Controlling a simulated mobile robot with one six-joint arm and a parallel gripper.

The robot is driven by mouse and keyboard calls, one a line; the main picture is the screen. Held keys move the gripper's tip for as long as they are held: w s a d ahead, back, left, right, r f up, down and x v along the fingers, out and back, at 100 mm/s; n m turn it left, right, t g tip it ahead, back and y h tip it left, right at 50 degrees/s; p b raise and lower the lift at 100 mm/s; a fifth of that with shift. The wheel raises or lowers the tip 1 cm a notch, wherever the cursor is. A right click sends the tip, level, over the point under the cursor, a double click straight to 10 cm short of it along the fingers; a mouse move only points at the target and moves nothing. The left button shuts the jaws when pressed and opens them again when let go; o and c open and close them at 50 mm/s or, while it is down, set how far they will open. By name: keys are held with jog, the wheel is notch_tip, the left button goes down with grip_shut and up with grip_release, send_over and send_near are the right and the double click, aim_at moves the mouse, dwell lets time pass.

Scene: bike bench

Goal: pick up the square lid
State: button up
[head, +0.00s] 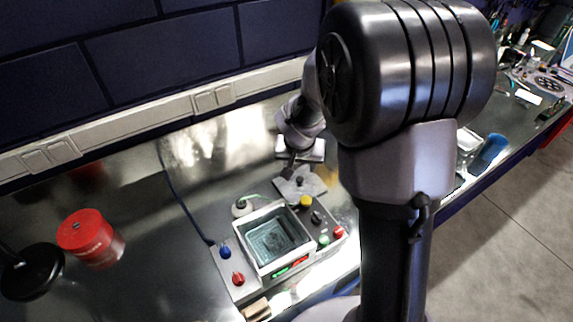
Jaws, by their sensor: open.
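The square lid (312,186) is a flat grey plate with a small dark knob. It lies at the back of the grey control box (229,266), behind the open square basin (279,242). My gripper (291,168) is small in the head view, just behind and above the lid, pointing down. It is open, and I see nothing held in it. My arm hides part of the bench to the right, and the exact gap between the fingers and the lid cannot be told.
The box carries several coloured knobs and a cable. A red tin (90,238) and a black round object (32,272) stand at the left. A blue item (488,151) lies right of my arm.

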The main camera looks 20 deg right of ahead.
aim_at(300, 178)
jog(key=b+x, duration=0.2)
jog(key=x, duration=1)
jog(key=shift+w+d+f, duration=0.15)
jog(key=shift+w+f, duration=0.1)
jog(key=shift+f, duration=0.05)
jog(key=shift+s+r, duration=0.1)
grip_shut()
